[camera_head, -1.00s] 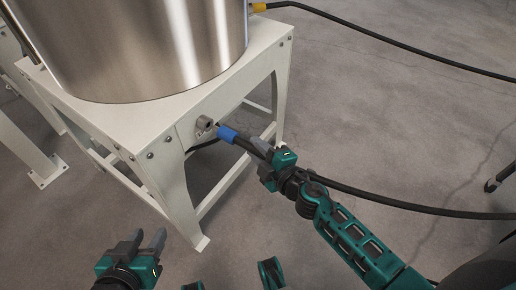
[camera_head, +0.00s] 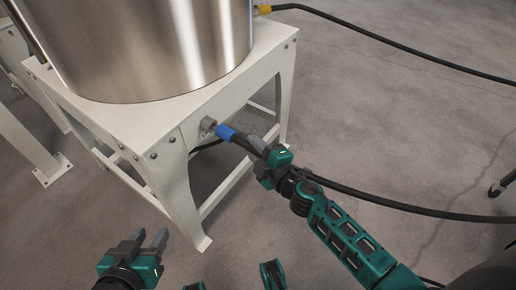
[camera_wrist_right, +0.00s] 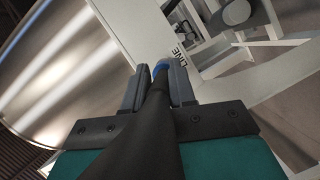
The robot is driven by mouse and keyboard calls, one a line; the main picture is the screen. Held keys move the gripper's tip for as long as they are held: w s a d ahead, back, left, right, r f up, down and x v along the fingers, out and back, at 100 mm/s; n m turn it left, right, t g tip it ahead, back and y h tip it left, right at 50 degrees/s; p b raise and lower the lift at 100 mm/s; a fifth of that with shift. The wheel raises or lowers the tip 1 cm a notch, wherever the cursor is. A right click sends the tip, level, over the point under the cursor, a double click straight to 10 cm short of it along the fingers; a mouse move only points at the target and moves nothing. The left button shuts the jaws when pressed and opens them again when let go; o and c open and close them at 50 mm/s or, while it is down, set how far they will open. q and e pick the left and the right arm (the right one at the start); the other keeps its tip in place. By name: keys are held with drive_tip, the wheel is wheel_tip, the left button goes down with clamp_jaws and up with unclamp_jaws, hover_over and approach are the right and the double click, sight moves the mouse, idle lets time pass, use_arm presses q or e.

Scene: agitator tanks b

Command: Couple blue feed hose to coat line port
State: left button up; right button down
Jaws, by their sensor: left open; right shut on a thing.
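The blue feed hose is a black hose with a blue end (camera_head: 226,133). My right gripper (camera_head: 262,151) is shut on the black hose just behind that end. The blue end is at the grey port (camera_head: 208,125) on the front of the tank stand; whether it is seated there I cannot tell. In the right wrist view the hose (camera_wrist_right: 158,110) runs between the fingers and the blue end (camera_wrist_right: 160,68) shows past the tips, beside a label reading "LINE" (camera_wrist_right: 179,57). The port is hidden there. My left gripper (camera_head: 149,240) is open and empty, low at the left.
The steel tank (camera_head: 140,45) stands on a cream stand (camera_head: 185,110) with legs and cross bars. Another black hose with a yellow end (camera_head: 263,10) leaves the stand's back right. The held hose trails right (camera_head: 400,207). The floor at right is mostly clear.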

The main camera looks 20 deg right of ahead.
drive_tip(key=shift+w+a, duration=0.6)
drive_tip(key=shift+w, duration=0.1)
drive_tip(key=c, duration=0.8)
unclamp_jaws()
drive_tip(key=shift+c, duration=0.2)
drive_tip(key=v, duration=1.3)
drive_tip(key=shift+p, duration=0.4)
drive_tip(key=shift+d, duration=0.1)
